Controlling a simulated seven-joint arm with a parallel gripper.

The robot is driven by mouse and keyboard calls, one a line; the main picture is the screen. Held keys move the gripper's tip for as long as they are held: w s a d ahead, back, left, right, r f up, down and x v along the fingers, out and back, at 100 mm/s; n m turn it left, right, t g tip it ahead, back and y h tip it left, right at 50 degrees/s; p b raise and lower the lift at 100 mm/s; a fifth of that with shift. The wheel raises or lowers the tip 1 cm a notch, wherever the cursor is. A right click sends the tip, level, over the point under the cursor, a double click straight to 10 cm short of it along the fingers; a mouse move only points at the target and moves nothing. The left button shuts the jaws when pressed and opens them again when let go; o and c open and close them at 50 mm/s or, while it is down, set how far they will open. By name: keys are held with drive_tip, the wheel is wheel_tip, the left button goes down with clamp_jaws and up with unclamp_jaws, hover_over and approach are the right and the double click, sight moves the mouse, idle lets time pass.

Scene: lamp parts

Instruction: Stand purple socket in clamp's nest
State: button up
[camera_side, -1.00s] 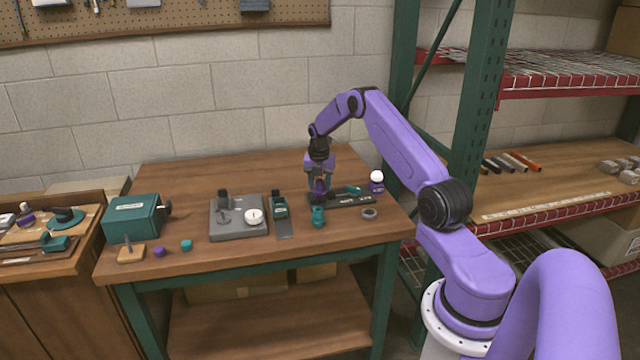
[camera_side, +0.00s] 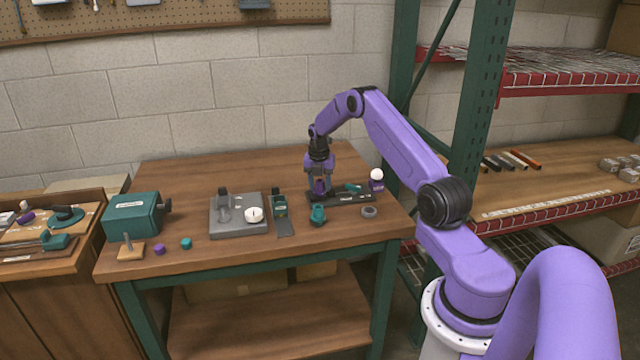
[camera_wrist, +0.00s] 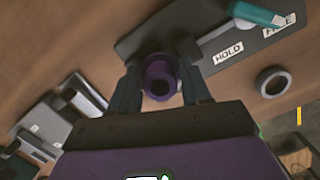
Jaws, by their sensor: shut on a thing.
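The purple socket (camera_wrist: 160,80) is a short ring-ended cylinder with an open bore. My gripper (camera_wrist: 160,92) is shut on it, one dark finger at each side. The clamp is a dark flat plate (camera_wrist: 215,65) with HOLD and FREE labels. Its teal lever (camera_wrist: 258,14) lies by the FREE label. The socket is at the left end of the plate, where the nest is hidden by the socket and fingers; I cannot tell whether it is seated. In the side view my gripper (camera_side: 319,188) is low over the left end of the clamp (camera_side: 352,198), the socket (camera_side: 319,186) between its fingers.
A grey ring (camera_side: 369,212) and a teal part (camera_side: 317,215) lie in front of the clamp. A grey fixture (camera_side: 228,229) and a teal box (camera_side: 137,216) are left. The back-left tabletop is clear.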

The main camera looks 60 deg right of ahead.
drive_tip(key=o, duration=1.2)
drive_tip(key=shift+f, duration=0.1)
